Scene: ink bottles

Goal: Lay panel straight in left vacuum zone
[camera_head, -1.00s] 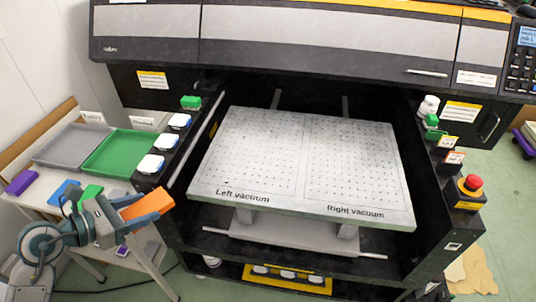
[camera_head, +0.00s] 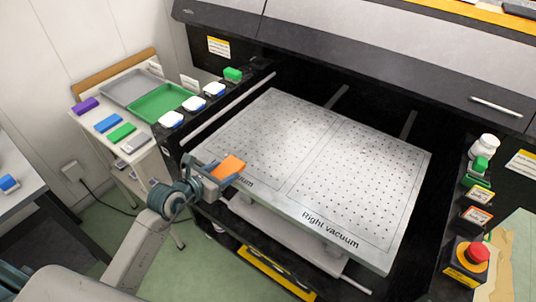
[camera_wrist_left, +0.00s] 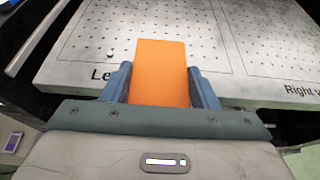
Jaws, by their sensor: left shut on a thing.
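My left gripper (camera_head: 207,178) is shut on an orange panel (camera_head: 229,167), which sticks out ahead of the fingers. In the left wrist view the orange panel (camera_wrist_left: 160,72) sits between the two blue-grey fingers (camera_wrist_left: 160,85), its far end over the front edge of the white perforated bed. I cannot tell whether the panel touches the bed. My right gripper is not in view.
The dark printer body (camera_head: 380,60) rises behind the bed. A green tray (camera_head: 160,104), a grey tray (camera_head: 126,87) and coloured blocks (camera_head: 108,123) are on the side table. A red button (camera_head: 477,253) is at right.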

